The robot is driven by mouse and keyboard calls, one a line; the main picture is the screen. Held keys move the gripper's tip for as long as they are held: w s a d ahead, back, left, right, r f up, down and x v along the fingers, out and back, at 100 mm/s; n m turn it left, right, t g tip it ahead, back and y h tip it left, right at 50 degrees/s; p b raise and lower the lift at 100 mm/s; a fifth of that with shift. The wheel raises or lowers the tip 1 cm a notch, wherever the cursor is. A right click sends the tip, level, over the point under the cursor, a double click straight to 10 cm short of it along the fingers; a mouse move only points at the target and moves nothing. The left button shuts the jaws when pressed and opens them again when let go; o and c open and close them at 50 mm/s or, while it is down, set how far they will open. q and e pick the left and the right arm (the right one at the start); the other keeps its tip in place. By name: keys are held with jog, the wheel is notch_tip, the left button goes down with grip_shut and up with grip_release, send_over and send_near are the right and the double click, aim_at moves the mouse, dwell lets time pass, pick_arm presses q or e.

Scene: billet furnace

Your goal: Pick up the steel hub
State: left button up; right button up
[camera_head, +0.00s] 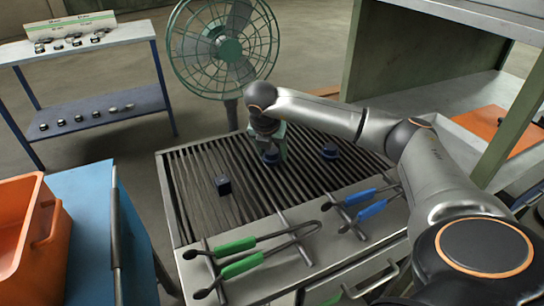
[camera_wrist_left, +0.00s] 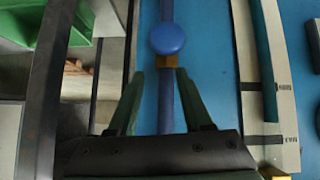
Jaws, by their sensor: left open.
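Several small dark pieces sit on the slatted grate. A round, dark bluish piece (camera_head: 270,158) is directly under my right gripper (camera_head: 272,150), which points down at it. Another round piece (camera_head: 329,151) sits to its right, and a dark block-like piece (camera_head: 223,185) sits nearer on the left. I cannot tell by look which is the steel hub. The right fingers partly cover the piece below them, and whether they grip it is unclear. My left gripper (camera_wrist_left: 160,74) is open in the left wrist view, with a blue rod and a round blue knob (camera_wrist_left: 168,38) showing between and beyond its fingers.
A green fan (camera_head: 223,48) stands behind. An orange bin (camera_head: 20,225) and a blue table (camera_head: 85,225) are at left, a shelf with small parts (camera_head: 95,110) beyond.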

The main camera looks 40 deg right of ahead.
grip_shut()
jog(key=shift+r, duration=0.15)
dwell(0.5)
